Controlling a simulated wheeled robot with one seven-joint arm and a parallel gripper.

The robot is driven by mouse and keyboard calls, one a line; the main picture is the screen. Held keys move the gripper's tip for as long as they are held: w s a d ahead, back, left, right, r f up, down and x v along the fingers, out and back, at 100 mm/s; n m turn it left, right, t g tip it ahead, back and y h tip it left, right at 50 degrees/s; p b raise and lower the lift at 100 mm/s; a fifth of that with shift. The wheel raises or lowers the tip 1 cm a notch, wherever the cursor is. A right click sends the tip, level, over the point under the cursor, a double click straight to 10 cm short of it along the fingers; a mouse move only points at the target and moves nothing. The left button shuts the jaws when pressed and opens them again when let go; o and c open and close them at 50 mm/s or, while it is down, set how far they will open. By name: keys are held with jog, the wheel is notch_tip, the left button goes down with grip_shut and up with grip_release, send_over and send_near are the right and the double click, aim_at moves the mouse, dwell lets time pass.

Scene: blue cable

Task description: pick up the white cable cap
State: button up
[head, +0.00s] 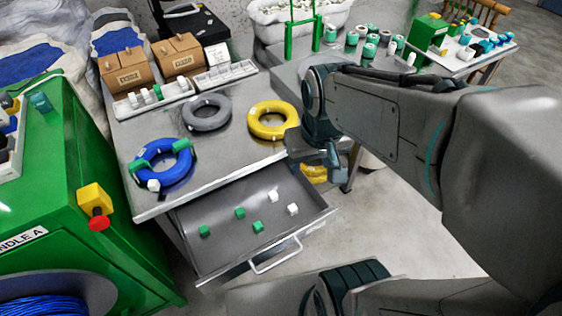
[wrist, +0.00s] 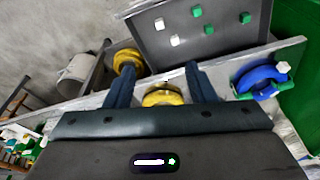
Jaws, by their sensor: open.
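Two white cable caps lie in the open grey drawer (head: 221,250): one near the middle right (head: 273,196) and one farther right (head: 292,209). They also show in the wrist view (wrist: 159,23) (wrist: 175,40). A third white cap (head: 153,185) sits at the front of the blue cable coil (head: 168,172) on the table, and shows at right in the wrist view (wrist: 283,67). My gripper (head: 331,160) hangs above the right side of the drawer, apart from every cap. Its fingers (wrist: 150,72) are spread with nothing held between them.
Three green caps (head: 240,213) lie in the drawer, which has a front handle (head: 275,256). Grey (head: 206,112) and yellow (head: 268,119) coils rest on the table (head: 122,151). A green machine (head: 50,150) stands left. Open floor lies right of the drawer.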

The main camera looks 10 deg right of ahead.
jog(key=w+f+n+g+b, duration=0.15)
jog(key=w+f+b, duration=0.45)
jog(key=f, duration=0.6)
jog(key=w+f+n+g+b, duration=0.1)
jog(key=w+f+n+b, duration=0.1)
jog(key=w+f+b, duration=0.65)
send_over(293, 208)
notch_tip(293, 208, down, 11)
jog(key=shift+a+r, duration=0.1)
jog(key=shift+w+f+b, duration=0.1)
jog(key=shift+f+b, duration=0.75)
jog(key=shift+f, duration=2.05)
jog(key=c, duration=1)
